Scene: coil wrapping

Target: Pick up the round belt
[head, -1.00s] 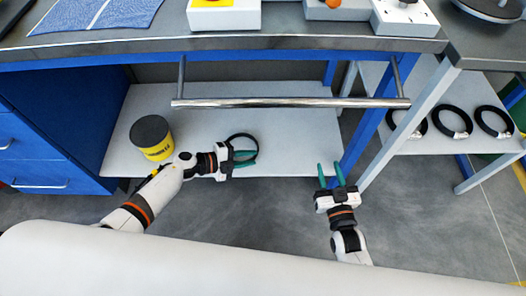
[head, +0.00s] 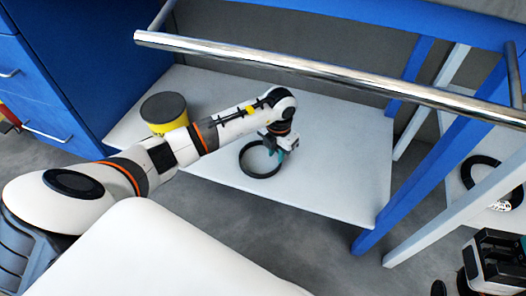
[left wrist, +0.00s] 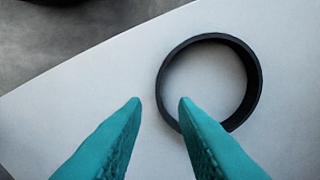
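The round belt (head: 242,162) is a black ring lying flat on the white lower shelf (head: 330,170). My left gripper (head: 277,154) reaches down at the ring's right side in the head view, partly hidden by its wrist. In the left wrist view my left gripper (left wrist: 160,101) is open, with two teal fingers. The belt (left wrist: 256,85) shows there with its left wall between the fingertips and the right fingertip over the ring's inside. Contact cannot be told. Part of my right arm's end shows at the bottom right of the head view; its fingers cannot be made out.
A yellow tin with a dark lid (head: 164,108) stands left on the shelf, behind my left arm. A metal rail (head: 330,80) crosses above the shelf. A blue leg (head: 425,180) stands to the right. Another black ring (head: 467,180) lies on the right shelf.

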